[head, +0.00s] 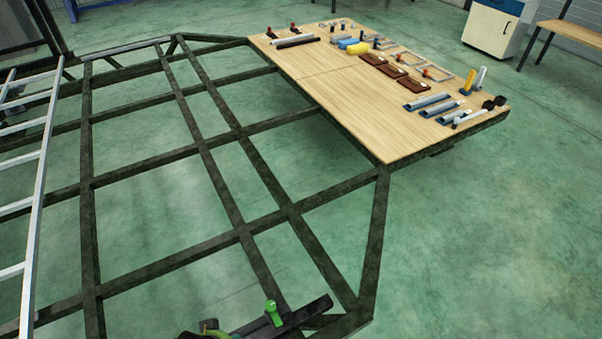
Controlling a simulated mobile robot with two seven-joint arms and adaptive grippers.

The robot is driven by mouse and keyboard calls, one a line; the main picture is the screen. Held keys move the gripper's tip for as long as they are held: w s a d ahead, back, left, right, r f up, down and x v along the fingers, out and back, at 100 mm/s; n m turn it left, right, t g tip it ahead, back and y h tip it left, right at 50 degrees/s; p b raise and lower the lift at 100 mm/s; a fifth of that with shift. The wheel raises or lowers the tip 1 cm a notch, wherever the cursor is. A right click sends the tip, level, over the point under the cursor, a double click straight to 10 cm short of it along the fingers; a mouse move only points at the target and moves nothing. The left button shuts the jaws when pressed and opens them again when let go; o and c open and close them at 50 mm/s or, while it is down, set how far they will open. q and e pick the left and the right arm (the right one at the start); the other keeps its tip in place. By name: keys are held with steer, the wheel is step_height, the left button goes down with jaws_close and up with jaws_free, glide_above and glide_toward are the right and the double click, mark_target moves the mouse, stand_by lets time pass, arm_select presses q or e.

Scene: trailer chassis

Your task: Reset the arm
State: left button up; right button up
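Neither of my arms nor grippers can be made out in the head view. The dark trailer chassis frame (243,232) spreads across the left and middle of the view. At the bottom edge, a dark bar (308,313) with an upright green part (272,312) lies by the near corner of the frame. A small dark and green shape (207,329) beside it is cut off by the picture edge, and I cannot tell what it is.
A wooden board (372,112) on the frame's far right carries several tools and parts along its back and right edges; its near left is bare. A ladder (38,190) is at left. A white cabinet (488,30) and bench (571,32) stand behind. Green floor at right is clear.

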arm_select(q)
steer(key=s+f+g, duration=0.1)
steer(key=s+f, duration=0.2)
steer(key=f, duration=0.5)
steer(key=s+f, duration=0.3)
steer(key=f, duration=0.4)
steer(key=s+a+f+g, duration=0.1)
steer(key=s+a+f, duration=0.2)
steer(key=s+f, duration=0.7)
steer(key=s, duration=0.2)
steer(key=shift+s, duration=0.35)
